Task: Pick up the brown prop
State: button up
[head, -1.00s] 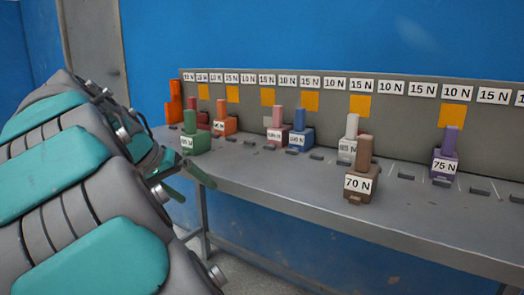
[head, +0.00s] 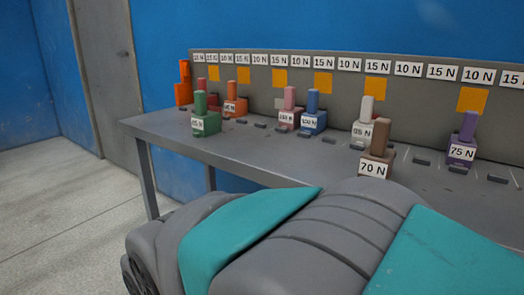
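The brown prop (head: 378,150) is a block with an upright post and a white label reading 70 N. It stands upright near the front edge of the grey table (head: 222,155), right of centre in the head view. My grey and teal arm crosses the bottom of the view and hides the lower part of the brown prop. My gripper is not visible in the head view now.
Close behind the brown prop stands a white prop (head: 364,125). A purple prop (head: 465,138) is to its right. Blue (head: 313,113), pink (head: 289,110), orange (head: 235,99) and green (head: 204,117) props stand further left. A labelled grey panel (head: 420,90) backs the table.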

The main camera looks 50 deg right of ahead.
aim_at(378, 159)
jog(key=z, duration=0.45)
jog(key=j+z, duration=0.1)
jog(key=z, duration=0.35)
jog(key=k+z, duration=0.1)
jog(key=z, duration=0.85)
jog(key=k+z, duration=0.1)
jog(key=z, duration=0.35)
